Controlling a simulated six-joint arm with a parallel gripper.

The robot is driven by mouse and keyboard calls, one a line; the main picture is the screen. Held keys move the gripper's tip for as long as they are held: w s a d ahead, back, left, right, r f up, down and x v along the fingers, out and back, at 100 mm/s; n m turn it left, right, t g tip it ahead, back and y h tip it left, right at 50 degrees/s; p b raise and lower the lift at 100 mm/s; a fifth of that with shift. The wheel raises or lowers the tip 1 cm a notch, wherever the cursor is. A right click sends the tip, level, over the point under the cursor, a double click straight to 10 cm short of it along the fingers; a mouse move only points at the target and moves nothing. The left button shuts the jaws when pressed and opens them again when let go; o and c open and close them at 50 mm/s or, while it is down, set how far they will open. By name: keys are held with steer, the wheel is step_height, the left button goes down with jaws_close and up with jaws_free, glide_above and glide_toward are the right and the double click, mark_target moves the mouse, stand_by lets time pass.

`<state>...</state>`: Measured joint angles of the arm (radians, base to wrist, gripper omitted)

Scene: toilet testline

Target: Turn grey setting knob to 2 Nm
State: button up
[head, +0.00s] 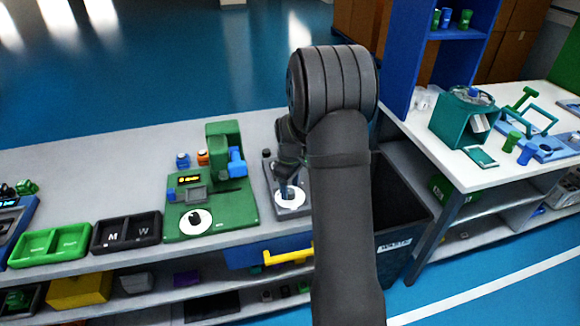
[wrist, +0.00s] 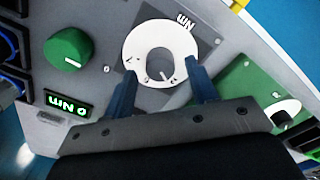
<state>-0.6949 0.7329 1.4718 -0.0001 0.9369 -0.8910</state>
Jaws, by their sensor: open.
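The grey setting knob (wrist: 158,58) sits in the middle of a white dial ring (wrist: 134,48) on a grey panel, with a "Nm" label beside it. A small mark shows near the knob's lower edge in the wrist view; the scale figures are too small to read surely. The white dial also shows in the head view (head: 284,201), partly hidden by my gripper. My gripper (wrist: 161,72) is open, its two blue fingers apart at the near side of the dial, one on each side of the knob. I cannot tell whether they touch it. A small display (wrist: 68,106) appears to read 0 Nm.
A green knob (wrist: 68,48) stands on the same panel. A green station (head: 215,190) with its own white dial is to the left in the head view. A black bin (head: 398,205) is to the right.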

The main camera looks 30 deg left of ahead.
mark_target(290, 191)
step_height(290, 191, up, 16)
steer(key=shift+r, duration=0.2)
stand_by(0.5)
step_height(290, 191, down, 18)
steer(key=shift+r, duration=0.25)
stand_by(0.4)
steer(key=shift+f, duration=0.1)
steer(key=m, duration=1.3)
steer(key=shift+m, duration=2)
stand_by(0.7)
